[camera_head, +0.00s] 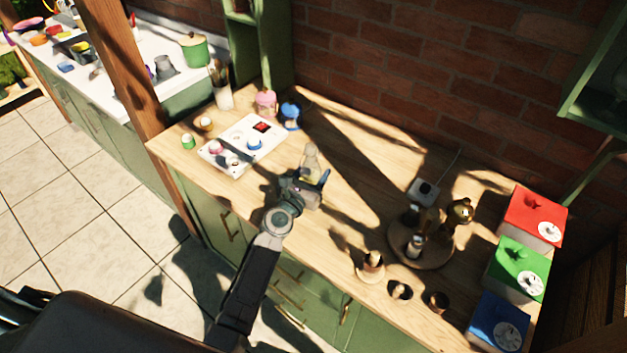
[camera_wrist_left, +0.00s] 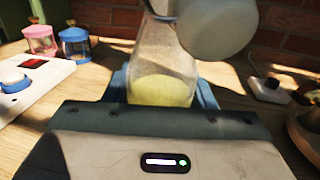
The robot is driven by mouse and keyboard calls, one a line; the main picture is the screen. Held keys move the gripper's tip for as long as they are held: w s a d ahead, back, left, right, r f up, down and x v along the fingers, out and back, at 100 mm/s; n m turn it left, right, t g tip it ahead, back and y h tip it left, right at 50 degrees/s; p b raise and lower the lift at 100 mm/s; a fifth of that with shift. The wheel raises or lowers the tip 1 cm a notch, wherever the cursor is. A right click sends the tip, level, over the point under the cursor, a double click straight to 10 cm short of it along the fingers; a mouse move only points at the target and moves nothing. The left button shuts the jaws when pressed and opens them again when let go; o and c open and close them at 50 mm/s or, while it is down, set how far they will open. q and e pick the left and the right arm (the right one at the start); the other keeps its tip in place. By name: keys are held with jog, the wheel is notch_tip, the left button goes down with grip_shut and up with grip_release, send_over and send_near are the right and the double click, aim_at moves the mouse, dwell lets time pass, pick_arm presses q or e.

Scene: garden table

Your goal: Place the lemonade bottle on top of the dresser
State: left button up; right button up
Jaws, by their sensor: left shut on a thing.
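The lemonade bottle (camera_head: 309,161) is clear glass and looks upright over the wooden dresser top (camera_head: 335,232). In the left wrist view the bottle (camera_wrist_left: 163,60) fills the middle, with pale yellow liquid low in it. A grey rounded piece at its top right partly covers it. My left gripper (camera_head: 314,181) is shut on the bottle, and its blue fingers show on both sides of it in the wrist view (camera_wrist_left: 164,88). I cannot tell whether the bottle's base touches the wood. My right gripper is not in view.
A white panel (camera_head: 239,159) with pink and blue pieces lies left of the bottle. Pink (camera_head: 266,102) and blue (camera_head: 290,115) jars stand behind. A round tray (camera_head: 435,258) with items, small cups, and red (camera_head: 533,207), green and blue boxes stand right. Bare wood lies between.

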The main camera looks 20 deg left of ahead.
aim_at(313, 181)
pick_arm(q)
jog(key=shift+w+f+b, duration=0.2)
jog(key=shift+f+b, duration=1.2)
jog(key=shift+f, duration=0.35)
jog(key=shift+f, duration=0.15)
jog(key=o, duration=1.4)
jog(key=shift+c, duration=0.2)
jog(key=shift+s, duration=0.1)
jog(key=shift+s+r, duration=0.1)
jog(key=shift+r, duration=0.1)
jog(key=s, duration=0.4)
jog(key=s+a, duration=0.1)
jog(key=s, duration=0.2)
jog(key=s+a, duration=0.1)
jog(key=s, duration=0.3)
jog(key=shift+s+a+b, duration=0.1)
jog(key=shift+s+b, duration=0.2)
